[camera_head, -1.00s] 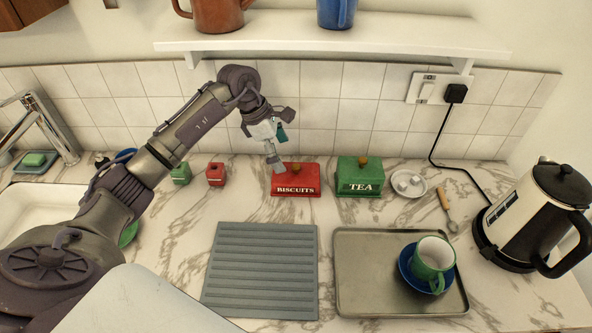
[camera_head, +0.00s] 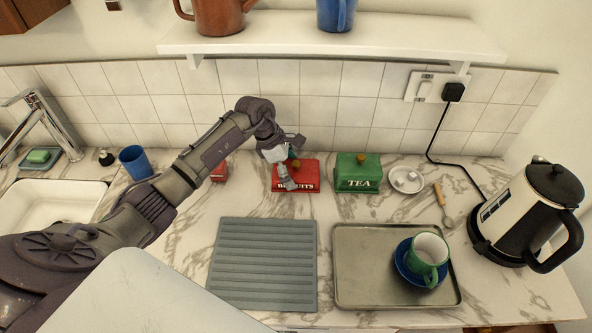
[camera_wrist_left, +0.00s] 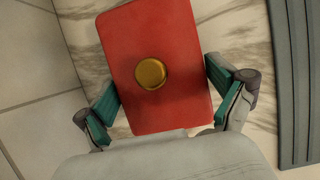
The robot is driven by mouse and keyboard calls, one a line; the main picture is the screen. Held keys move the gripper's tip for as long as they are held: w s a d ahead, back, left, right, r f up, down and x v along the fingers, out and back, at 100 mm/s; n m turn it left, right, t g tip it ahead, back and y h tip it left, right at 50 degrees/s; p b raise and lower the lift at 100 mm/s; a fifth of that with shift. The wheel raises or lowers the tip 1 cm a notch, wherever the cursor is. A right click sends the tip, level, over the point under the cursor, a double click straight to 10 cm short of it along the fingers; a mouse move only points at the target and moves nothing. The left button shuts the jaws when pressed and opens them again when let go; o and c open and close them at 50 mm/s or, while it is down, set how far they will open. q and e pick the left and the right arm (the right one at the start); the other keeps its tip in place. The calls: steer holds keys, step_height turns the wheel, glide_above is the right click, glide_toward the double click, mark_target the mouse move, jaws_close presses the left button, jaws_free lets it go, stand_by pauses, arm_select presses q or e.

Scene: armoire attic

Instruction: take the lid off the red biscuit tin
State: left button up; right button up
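The red biscuit tin (camera_head: 309,183) stands on the counter against the tiled wall, its label partly covered by my left gripper. Its lid with a round gold knob (camera_wrist_left: 151,73) is on and fills the middle of the left wrist view. My left gripper (camera_head: 290,166) is at the tin's left part in the head view. In the wrist view its two green-padded fingers (camera_wrist_left: 163,92) are spread, one on each side of the red lid. Whether the pads touch its edges I cannot tell. My right gripper is not in view.
A green tea tin (camera_head: 357,181) stands just right of the biscuit tin. A grey ribbed mat (camera_head: 262,265) and a metal tray (camera_head: 372,285) with a cup lie in front. A white shelf (camera_head: 330,37) overhangs the back. A small red block (camera_head: 219,172) is to the left.

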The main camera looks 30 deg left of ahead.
arm_select(q)
steer(key=c, duration=0.6)
steer(key=shift+c, duration=0.2)
steer(key=shift+r, duration=0.15)
